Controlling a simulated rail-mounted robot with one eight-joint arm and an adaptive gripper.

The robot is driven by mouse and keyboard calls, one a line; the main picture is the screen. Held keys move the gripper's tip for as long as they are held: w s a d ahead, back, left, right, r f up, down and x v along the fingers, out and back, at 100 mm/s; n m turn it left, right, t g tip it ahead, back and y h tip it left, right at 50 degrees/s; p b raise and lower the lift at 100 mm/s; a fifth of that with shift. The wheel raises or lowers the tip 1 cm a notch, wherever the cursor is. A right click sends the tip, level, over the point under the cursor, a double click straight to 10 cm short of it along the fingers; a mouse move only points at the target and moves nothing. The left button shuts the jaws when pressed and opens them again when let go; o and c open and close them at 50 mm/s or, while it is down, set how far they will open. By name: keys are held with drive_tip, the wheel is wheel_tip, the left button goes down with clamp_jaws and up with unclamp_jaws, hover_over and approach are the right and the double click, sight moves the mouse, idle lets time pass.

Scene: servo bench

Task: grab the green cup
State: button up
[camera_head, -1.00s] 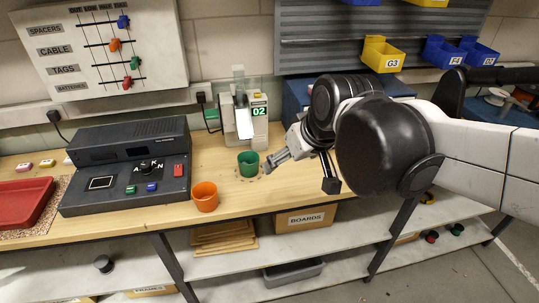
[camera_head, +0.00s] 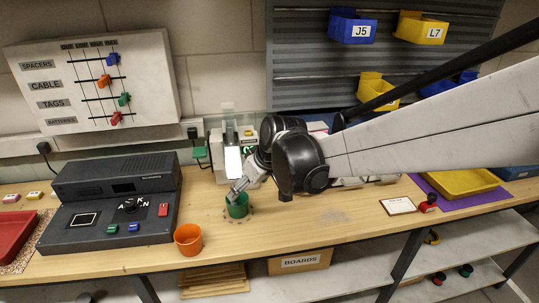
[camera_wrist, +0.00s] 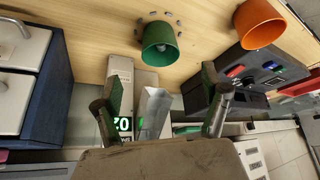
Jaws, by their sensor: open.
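The green cup (camera_head: 237,206) stands upright on the wooden bench, in front of the white dispenser-like machine. In the wrist view the green cup (camera_wrist: 160,42) is at the top centre, beyond the two fingertips. The fingers of my gripper (camera_wrist: 160,100) are spread apart with nothing between them but background. I cannot tell whether a finger touches the cup.
An orange cup (camera_head: 188,240) stands to the left, nearer the front edge. The dark control box (camera_head: 112,205) is further left. The white machine (camera_head: 232,150) is close behind the cup. Bench to the right of the cup (camera_head: 320,220) is clear up to a small card (camera_head: 398,206).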

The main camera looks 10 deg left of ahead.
sight(238, 204)
drive_tip(key=x, duration=1.2)
drive_tip(key=shift+w+f, duration=0.1)
drive_tip(key=shift+f, duration=0.35)
drive_tip(key=shift+c, duration=0.5)
drive_tip(key=c, duration=1.2)
